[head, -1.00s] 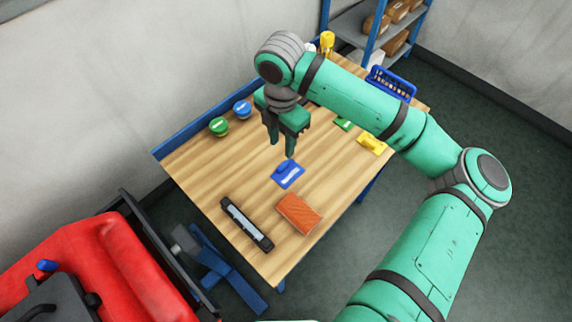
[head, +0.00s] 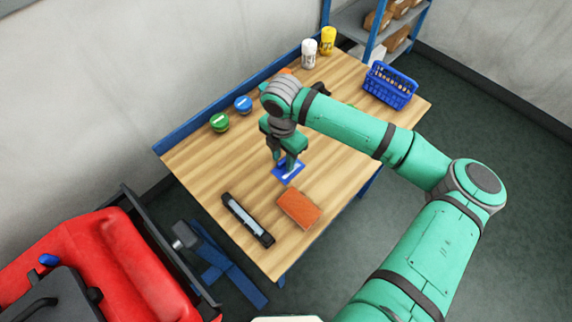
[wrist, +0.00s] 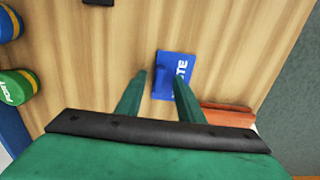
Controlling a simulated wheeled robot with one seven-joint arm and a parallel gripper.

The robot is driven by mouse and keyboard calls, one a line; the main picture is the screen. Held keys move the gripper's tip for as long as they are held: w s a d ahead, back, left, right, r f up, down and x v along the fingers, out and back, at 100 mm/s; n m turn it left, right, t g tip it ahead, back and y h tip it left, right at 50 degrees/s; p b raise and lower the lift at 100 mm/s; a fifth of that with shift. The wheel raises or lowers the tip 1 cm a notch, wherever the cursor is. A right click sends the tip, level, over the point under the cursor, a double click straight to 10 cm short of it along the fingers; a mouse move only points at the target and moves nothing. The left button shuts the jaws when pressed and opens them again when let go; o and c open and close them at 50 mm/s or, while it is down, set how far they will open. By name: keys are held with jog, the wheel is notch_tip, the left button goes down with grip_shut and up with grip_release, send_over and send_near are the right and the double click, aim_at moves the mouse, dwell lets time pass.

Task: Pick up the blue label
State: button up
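The blue label (head: 287,178) lies flat on the wooden table, partly hidden by my gripper in the head view. In the wrist view the blue label (wrist: 183,68) shows white lettering and a small raised blue tab at its left side. My gripper (head: 283,163) points down, low over the label. In the wrist view my gripper (wrist: 160,75) has its two fingers apart, one on each side of the tab, with the right finger over the label. Whether the fingers touch the tab or label cannot be told.
An orange-brown block (head: 299,209) and a black-and-grey bar (head: 247,220) lie nearer on the table (head: 215,170). A blue basket (head: 389,86) and white (head: 308,55) and yellow (head: 328,41) bottles stand farther off.

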aim_at(284, 161)
grip_shut()
jog(key=shift+r, duration=0.1)
jog(key=shift+r, duration=0.5)
notch_tip(284, 161, up, 2)
jog(key=shift+r, duration=0.15)
jog(key=s+d+r, duration=0.5)
jog(key=s+r, duration=0.4)
jog(key=s, duration=0.4)
jog(key=shift+d+r, duration=0.15)
jog(key=shift+r, duration=0.15)
